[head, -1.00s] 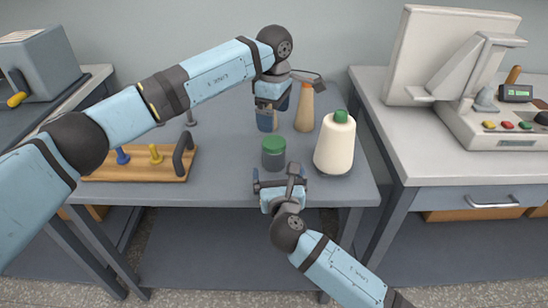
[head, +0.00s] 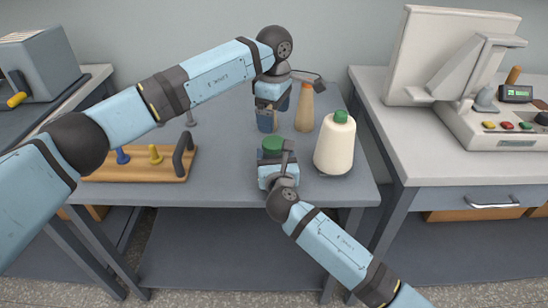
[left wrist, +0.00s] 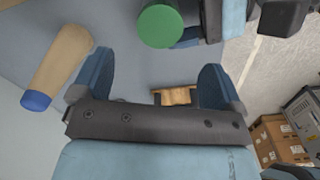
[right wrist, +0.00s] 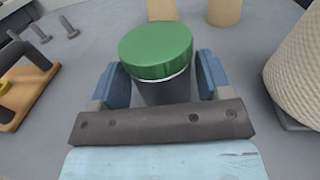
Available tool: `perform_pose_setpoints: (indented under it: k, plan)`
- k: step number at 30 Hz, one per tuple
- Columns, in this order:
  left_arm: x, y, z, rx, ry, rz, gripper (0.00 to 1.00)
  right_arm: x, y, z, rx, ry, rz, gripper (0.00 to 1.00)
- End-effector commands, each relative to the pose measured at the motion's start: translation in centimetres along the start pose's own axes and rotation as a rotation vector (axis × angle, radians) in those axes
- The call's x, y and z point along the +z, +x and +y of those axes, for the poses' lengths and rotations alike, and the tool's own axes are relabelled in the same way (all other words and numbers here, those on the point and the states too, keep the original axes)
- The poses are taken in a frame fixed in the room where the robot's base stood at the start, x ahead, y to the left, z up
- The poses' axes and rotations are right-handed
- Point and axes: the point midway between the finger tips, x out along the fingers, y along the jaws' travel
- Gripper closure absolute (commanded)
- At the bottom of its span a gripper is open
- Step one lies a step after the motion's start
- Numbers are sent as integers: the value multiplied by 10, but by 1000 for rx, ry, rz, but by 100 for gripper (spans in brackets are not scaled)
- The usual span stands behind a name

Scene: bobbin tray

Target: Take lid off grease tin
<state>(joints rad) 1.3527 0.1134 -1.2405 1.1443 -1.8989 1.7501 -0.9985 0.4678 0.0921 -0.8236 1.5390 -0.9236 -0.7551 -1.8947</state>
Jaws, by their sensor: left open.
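The grease tin (right wrist: 165,92) is a dark, upright can with a green lid (right wrist: 157,50) seated on top. It stands on the grey table; in the head view its lid (head: 272,145) shows and my right gripper hides most of the body. My right gripper (right wrist: 163,80) has one finger on each side of the tin, below the lid; whether they touch is unclear. My left gripper (left wrist: 157,85) is open and empty. In the head view it hangs just behind the tin (head: 267,122). The green lid also shows ahead of it in the left wrist view (left wrist: 160,26).
A cream thread cone (head: 335,145) with a green tip stands close right of the tin. Tan cones stand behind, one orange-tipped (head: 304,110), one blue-tipped (left wrist: 60,62). A wooden bobbin tray (head: 140,172) with a dark handle is at left. Table between tray and tin is clear.

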Motion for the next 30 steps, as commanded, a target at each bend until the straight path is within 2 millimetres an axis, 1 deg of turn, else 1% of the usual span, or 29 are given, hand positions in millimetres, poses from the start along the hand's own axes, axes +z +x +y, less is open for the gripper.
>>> perform_pose_setpoints:
  k: [1,2,3,4,8,9,13,19,23,26,30]
  plan:
    - [0,0,0,0,0,0,7,0,0,0,0,0,0,51]
    - [0,0,0,0,0,0,7,0,0,0,0,0,0,57]
    - [0,0,0,0,0,0,7,0,0,0,0,0,0,67]
    - [0,0,0,0,0,0,7,0,0,0,0,0,0,72]
    - [0,0,0,0,0,0,7,0,0,0,0,0,0,73]
    - [0,0,0,0,0,0,7,0,0,0,0,0,0,97]
    - [0,0,0,1,-47,1,7,0,0,0,0,0,0,98]
    - [0,0,0,1,-269,1,7,0,0,0,0,0,0,98]
    - [0,2,0,1,-368,1,7,0,0,0,0,0,0,98]
    - [0,10,0,-2,-395,1,7,0,0,0,0,0,0,98]
    - [0,30,-1,-3,-395,0,7,0,0,0,0,0,0,98]
